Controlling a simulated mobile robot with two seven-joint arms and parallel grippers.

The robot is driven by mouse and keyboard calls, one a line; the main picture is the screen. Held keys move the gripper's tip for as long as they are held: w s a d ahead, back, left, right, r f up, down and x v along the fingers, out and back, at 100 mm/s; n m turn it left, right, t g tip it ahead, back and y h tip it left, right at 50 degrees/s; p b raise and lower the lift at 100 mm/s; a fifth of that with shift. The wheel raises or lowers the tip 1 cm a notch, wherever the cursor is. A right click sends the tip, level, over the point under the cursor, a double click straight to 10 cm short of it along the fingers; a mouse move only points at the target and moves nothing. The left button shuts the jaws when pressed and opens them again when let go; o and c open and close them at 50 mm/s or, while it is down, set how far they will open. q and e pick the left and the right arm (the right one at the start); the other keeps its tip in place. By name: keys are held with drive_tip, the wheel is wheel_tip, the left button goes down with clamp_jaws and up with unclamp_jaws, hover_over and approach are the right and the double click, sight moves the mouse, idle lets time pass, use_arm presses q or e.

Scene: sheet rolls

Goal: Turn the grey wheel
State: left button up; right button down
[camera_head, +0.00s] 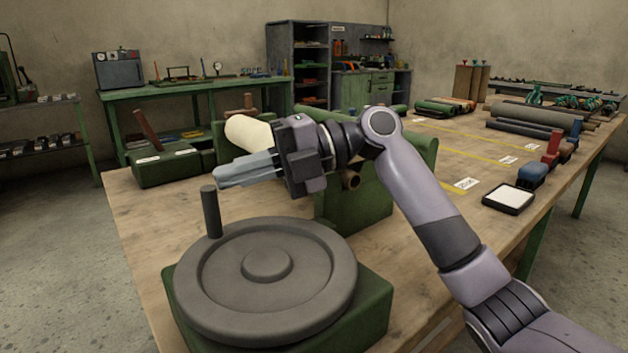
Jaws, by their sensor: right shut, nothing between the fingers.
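The grey wheel (317,291) lies flat on a green base at the near left of the wooden table. A dark upright handle (211,212) stands on its far left rim. My right gripper (222,177) is above the wheel's far edge, its fingers pointing left, close together with nothing between them. The fingertips are just above and right of the handle top in the picture; whether they touch it I cannot tell, but they look apart. My left gripper is not in view.
Behind my gripper is a green machine (355,208) with a cream roll (248,133). A green box (163,168) with a reddish lever stands left. Dark rolls (530,116), a white pad in a black tray (509,197) and a blue-and-red item (532,176) lie right.

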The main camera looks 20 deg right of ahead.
drive_tip(key=shift+a, duration=0.25)
idle(0.4)
drive_tip(key=shift+d, duration=0.15)
drive_tip(key=d, duration=0.3)
drive_tip(key=d+r, duration=0.1)
drive_tip(key=d, duration=0.2)
drive_tip(key=shift+s+d+r, duration=0.15)
drive_tip(key=shift+d+r, duration=0.05)
drive_tip(key=shift+d, duration=0.2)
